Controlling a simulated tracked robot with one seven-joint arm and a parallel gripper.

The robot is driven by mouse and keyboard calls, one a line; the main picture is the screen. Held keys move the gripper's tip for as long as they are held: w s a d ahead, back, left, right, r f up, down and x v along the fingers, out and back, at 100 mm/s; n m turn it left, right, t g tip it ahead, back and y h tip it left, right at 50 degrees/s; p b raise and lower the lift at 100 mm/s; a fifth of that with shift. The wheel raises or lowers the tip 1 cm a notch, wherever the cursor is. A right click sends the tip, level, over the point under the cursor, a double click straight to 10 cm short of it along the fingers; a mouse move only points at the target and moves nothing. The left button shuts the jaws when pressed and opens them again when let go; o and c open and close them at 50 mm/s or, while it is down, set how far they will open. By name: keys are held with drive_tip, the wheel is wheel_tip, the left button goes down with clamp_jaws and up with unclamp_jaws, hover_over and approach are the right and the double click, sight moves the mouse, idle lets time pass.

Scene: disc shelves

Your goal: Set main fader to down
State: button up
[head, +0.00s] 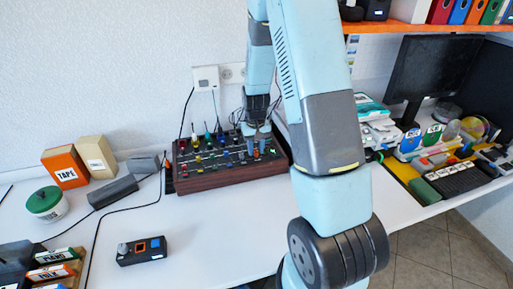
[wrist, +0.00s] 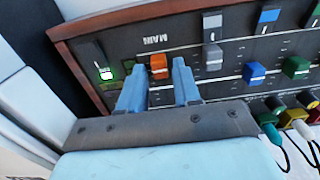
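The mixing desk (head: 222,181) with a wooden frame stands on the white table against the wall. In the wrist view its panel shows upside down, with the label MAIN beside an orange fader cap (wrist: 158,66). That cap is the main fader; it lies close to the label end of its track. My gripper (wrist: 158,68) has its two blue fingers apart, one on each side of the orange cap. I cannot tell whether either finger touches it. In the head view my gripper (head: 257,144) is over the desk's right part.
Other faders in the wrist view are a grey cap (wrist: 213,57), a blue cap (wrist: 254,72) and a green cap (wrist: 296,67). A green-lit switch (wrist: 105,73) sits left of the main fader. Cables and coloured plugs (wrist: 297,117) crowd the lower right.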

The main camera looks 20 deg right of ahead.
drive_tip(key=shift+o, duration=0.7)
wheel_tip(320, 180, up, 14)
drive_tip(key=shift+f, duration=0.15)
idle(0.4)
drive_tip(key=s+a+r+t, duration=0.3)
drive_tip(key=s+r, duration=0.7)
drive_tip(key=r, duration=0.4)
drive_tip(key=s+r+t, duration=0.1)
drive_tip(key=s+r, duration=0.2)
drive_tip(key=s, duration=0.5)
drive_tip(key=s+a+r+n+t, duration=0.1)
drive_tip(key=s+r, duration=0.2)
drive_tip(key=s, duration=0.5)
drive_tip(key=shift+s+a+r+t, duration=0.15)
drive_tip(key=shift+s+a+t, duration=0.05)
drive_tip(key=shift+a+t, duration=0.1)
